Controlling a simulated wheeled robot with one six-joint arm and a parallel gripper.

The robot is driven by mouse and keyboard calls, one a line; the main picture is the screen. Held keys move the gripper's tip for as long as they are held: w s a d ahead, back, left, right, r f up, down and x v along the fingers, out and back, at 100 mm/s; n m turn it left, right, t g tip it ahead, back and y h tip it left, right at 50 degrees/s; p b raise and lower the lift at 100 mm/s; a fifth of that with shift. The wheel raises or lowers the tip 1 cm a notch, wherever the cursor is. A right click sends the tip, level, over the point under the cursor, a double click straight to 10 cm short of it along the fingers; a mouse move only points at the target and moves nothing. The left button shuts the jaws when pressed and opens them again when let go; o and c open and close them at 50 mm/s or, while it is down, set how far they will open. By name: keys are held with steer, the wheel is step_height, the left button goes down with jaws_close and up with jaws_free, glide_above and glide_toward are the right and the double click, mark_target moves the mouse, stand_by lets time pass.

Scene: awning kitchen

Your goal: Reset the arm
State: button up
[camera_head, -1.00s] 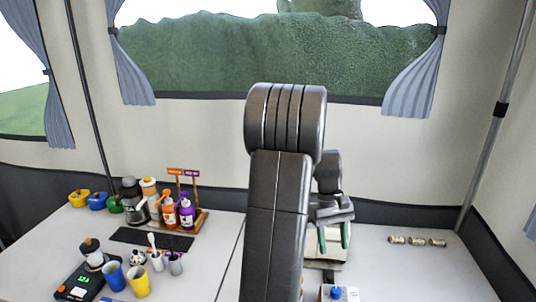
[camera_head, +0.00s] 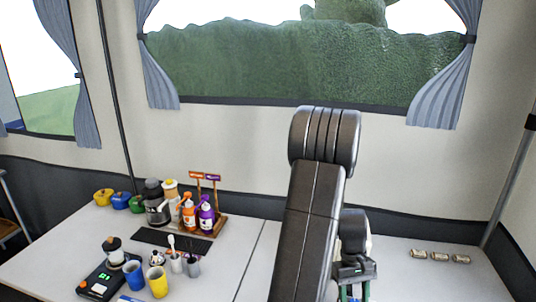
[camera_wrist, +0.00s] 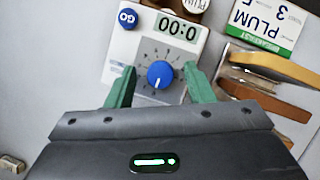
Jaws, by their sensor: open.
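In the head view my arm rises at centre right and folds down behind itself. My gripper (camera_head: 353,291) is mostly hidden there at the bottom edge.
Bottles on a wooden rack (camera_head: 217,226), a blue cup (camera_head: 133,274), a yellow cup (camera_head: 157,282) and a black scale (camera_head: 103,281) stand left. Small cans (camera_head: 440,256) lie right. The right counter has free room.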

steer(key=shift+r, duration=0.1)
